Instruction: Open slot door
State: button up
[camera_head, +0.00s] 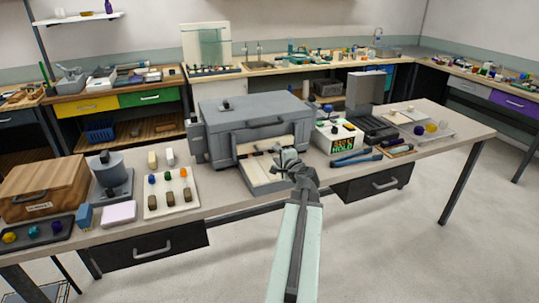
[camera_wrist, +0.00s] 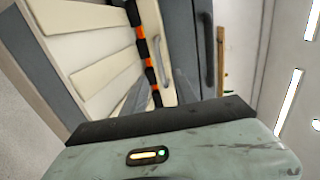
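A large grey kiln-like box (camera_head: 254,108) stands on the middle of the bench. Its front has a wide, low opening lined in cream (camera_head: 262,146). A grey flap (camera_head: 268,182) stands out forward below the opening. The wrist view shows cream slabs (camera_wrist: 75,16), a narrow slot with an orange glow (camera_wrist: 142,48), and a grey panel with a dark handle (camera_wrist: 208,48). My gripper (camera_head: 288,158) is at the right part of the opening, over the flap. I cannot tell whether it touches the flap, and its fingertips are unclear.
A board with several coloured knobs (camera_head: 171,191) and a grey cylinder (camera_head: 109,175) are to the left. The floor in front is clear.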

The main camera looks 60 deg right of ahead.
jog(key=shift+s+d, duration=0.1)
jog(key=shift+s, duration=0.05)
jog(key=b+x, duration=0.1)
jog(key=x, duration=0.7)
jog(key=shift+b, duration=0.35)
grip_shut()
dwell(0.9)
